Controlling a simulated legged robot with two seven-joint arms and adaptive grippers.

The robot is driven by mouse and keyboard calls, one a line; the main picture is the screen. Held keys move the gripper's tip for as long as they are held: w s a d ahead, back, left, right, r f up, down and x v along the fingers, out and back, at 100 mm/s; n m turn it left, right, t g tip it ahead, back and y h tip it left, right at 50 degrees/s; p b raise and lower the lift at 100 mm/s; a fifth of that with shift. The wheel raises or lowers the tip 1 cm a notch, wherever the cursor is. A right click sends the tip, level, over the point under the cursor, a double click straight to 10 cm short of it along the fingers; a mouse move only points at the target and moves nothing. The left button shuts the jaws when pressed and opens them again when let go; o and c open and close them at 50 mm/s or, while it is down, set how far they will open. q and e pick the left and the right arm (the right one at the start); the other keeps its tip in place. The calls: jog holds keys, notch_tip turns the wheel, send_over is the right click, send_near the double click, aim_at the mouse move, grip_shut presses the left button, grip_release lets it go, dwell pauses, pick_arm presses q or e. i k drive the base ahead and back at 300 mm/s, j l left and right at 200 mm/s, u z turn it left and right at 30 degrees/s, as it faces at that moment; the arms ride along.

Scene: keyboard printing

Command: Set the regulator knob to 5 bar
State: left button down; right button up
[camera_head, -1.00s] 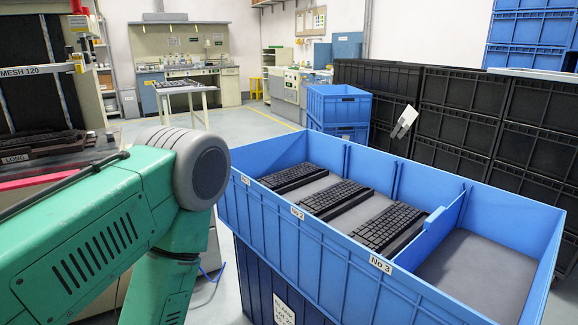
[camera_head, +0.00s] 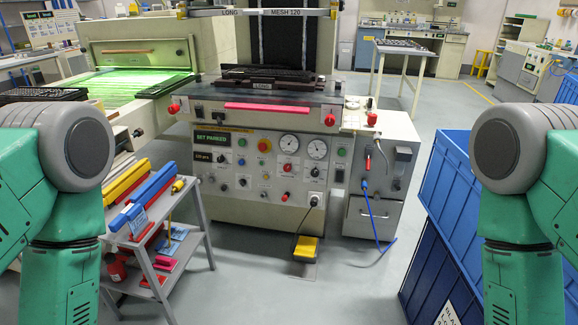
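The printing machine's front panel (camera_head: 236,170) is in the middle of the head view, with two round white gauges, a left one (camera_head: 289,145) and a right one (camera_head: 317,149). A red knob (camera_head: 287,168) sits under the left gauge, and a dark knob (camera_head: 315,172) under the right one. I cannot tell which knob is the regulator; the scales and needles are too small to read. My two green arms show at the left and right edges, well apart from the panel. Both grippers are out of view.
A grey stand (camera_head: 203,212) with coloured squeegees stands in front of the panel's left side. A yellow foot pedal (camera_head: 305,248) lies on the floor below the panel. A blue hose (camera_head: 381,214) hangs at the right cabinet. Blue crates (camera_head: 444,190) stand at right.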

aim_at(315, 172)
jog(key=u, duration=0.15)
jog(key=i+j+z, duration=0.1)
jog(key=i+z, duration=0.25)
jog(key=i, duration=0.2)
jog(key=i+j+z, duration=0.2)
jog(key=i+z, duration=0.15)
jog(key=i, duration=0.15)
jog(key=i+j+z, duration=0.35)
jog(key=i+j, duration=0.05)
jog(key=i, duration=0.1)
